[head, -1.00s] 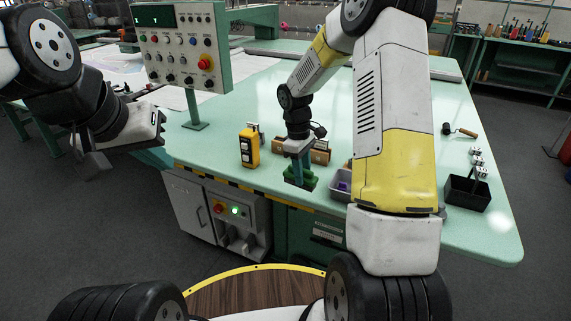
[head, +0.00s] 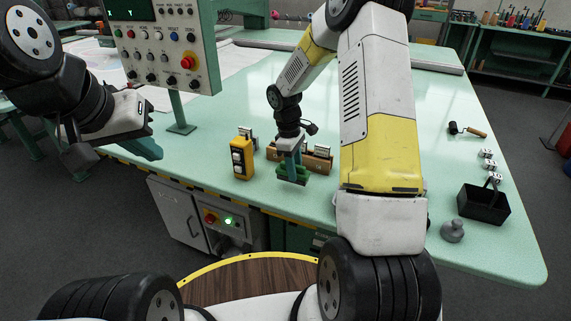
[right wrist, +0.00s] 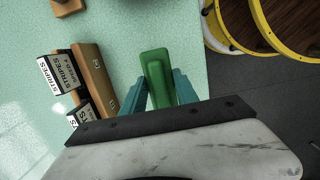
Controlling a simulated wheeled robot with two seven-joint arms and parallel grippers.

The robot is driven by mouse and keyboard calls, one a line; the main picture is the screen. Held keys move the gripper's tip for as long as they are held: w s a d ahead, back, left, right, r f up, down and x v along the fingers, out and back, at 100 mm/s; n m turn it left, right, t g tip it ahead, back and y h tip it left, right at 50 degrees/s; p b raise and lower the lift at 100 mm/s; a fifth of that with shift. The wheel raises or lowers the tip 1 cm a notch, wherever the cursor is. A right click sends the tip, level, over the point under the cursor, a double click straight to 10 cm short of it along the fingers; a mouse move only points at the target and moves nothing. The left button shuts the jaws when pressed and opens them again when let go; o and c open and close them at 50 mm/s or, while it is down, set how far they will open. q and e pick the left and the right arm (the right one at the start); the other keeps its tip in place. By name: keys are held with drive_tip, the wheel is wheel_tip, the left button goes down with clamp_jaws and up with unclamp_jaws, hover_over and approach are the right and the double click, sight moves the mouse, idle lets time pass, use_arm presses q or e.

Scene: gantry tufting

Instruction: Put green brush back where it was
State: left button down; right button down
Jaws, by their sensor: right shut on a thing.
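The green brush (head: 293,172) is in my right gripper (head: 291,158) in the head view, near the front edge of the table. In the right wrist view the brush (right wrist: 156,75) lies between the two teal fingers of the gripper (right wrist: 160,88). I cannot tell if the brush touches the table. A brown wooden block (head: 314,161) with cards stands just behind and beside it; it also shows in the right wrist view (right wrist: 97,75). My left gripper (head: 147,148) hangs at the left, off the brush; its finger gap is unclear.
A yellow button box (head: 241,158) stands left of the brush. A control panel (head: 165,48) rises at the left. A black bin (head: 484,204), a grey weight (head: 452,231) and a roller (head: 467,130) are on the right.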

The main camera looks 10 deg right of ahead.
drive_tip(key=shift+f, duration=2.05)
drive_tip(key=c, duration=0.9)
unclamp_jaws()
drive_tip(key=shift+f, duration=0.1)
